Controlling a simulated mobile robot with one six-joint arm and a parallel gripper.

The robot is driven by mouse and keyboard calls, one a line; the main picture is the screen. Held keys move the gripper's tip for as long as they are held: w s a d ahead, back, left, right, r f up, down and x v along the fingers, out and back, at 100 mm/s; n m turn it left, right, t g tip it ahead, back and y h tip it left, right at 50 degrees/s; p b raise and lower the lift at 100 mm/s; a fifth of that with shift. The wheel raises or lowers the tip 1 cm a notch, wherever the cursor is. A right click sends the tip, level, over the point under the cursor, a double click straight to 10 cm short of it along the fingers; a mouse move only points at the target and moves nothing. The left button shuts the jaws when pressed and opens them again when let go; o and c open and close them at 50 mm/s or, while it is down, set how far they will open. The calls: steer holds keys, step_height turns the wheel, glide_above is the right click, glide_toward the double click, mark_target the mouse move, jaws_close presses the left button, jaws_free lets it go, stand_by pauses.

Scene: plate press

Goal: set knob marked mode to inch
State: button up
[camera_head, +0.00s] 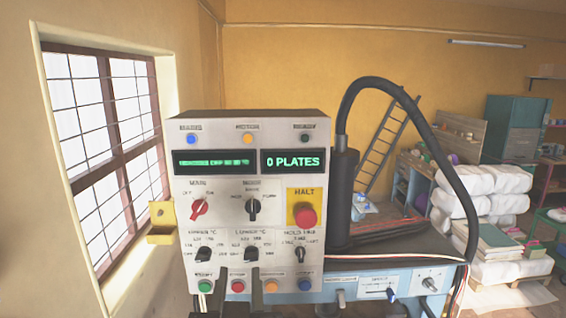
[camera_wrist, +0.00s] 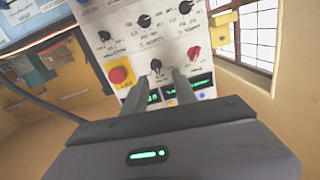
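The mode knob (camera_head: 253,208) is a black knob in the upper row of the pale control panel, right of a red knob. Its pointer stands about upright, towards the top label. The small labels around it are too blurred to read surely. My gripper (camera_wrist: 158,84) is open and empty in the wrist view, its two fingers apart. The mode knob (camera_wrist: 156,66) shows between and just beyond the fingertips there, with no contact visible. In the head view, two dark fingers of my gripper (camera_head: 237,270) rise in front of the panel's lower edge, below the knob.
The red main knob (camera_head: 199,208) points up and right. The red HALT button (camera_head: 305,215) on its yellow plate is right of the mode knob. Three black knobs and several coloured buttons lie below. A green display (camera_head: 291,161) reads "0 PLATES". A thick black hose (camera_head: 400,95) arches at the right.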

step_height(320, 180, up, 3)
steer(key=h+p, duration=0.1)
steer(key=p, duration=0.4)
glide_toward(252, 211)
steer(key=w, duration=0.8)
steer(key=shift+w+d+f, duration=0.1)
steer(key=shift+w+f, duration=0.05)
steer(key=shift+w, duration=0.15)
jaws_close()
